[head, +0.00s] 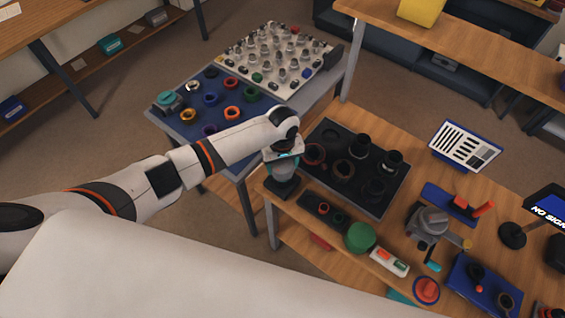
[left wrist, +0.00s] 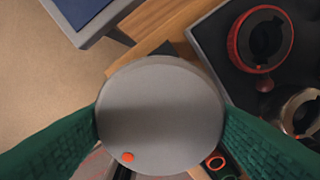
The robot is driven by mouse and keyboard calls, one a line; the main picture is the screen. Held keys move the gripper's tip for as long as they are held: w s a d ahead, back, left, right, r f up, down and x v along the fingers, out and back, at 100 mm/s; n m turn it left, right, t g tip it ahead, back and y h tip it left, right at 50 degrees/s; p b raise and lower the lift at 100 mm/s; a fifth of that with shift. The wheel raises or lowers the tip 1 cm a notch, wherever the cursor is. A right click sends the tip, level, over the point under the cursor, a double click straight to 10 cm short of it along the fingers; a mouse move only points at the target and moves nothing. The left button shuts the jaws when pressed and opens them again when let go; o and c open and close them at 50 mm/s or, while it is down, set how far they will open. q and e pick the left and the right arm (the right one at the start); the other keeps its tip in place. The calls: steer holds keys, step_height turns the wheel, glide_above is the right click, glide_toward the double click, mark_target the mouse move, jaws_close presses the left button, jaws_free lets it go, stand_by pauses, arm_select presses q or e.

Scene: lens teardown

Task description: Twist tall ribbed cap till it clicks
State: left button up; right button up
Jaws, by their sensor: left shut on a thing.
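My left gripper (head: 284,160) reaches down at the left end of the wooden workbench. In the left wrist view its two green ribbed fingers (left wrist: 162,130) are shut on the sides of a round grey cap (left wrist: 160,105) with a smooth flat top and an orange dot near its lower edge. In the head view the grey body under the gripper (head: 285,173) stands on a dark block (head: 281,188). The cap's ribs and its lower joint are hidden. My right gripper is not in view.
A black tray (head: 318,192) with several lens rings lies just right of the gripper. A small dark tray (head: 352,227) and a green round thing (head: 359,237) lie in front. A blue-matted table (head: 165,122) stands to the left. Tools crowd the bench's right side.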

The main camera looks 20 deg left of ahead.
arm_select(q)
steer(key=shift+m, duration=0.8)
steer(key=shift+m, duration=1.3)
steer(key=shift+p, duration=0.3)
steer(key=shift+m, duration=1.3)
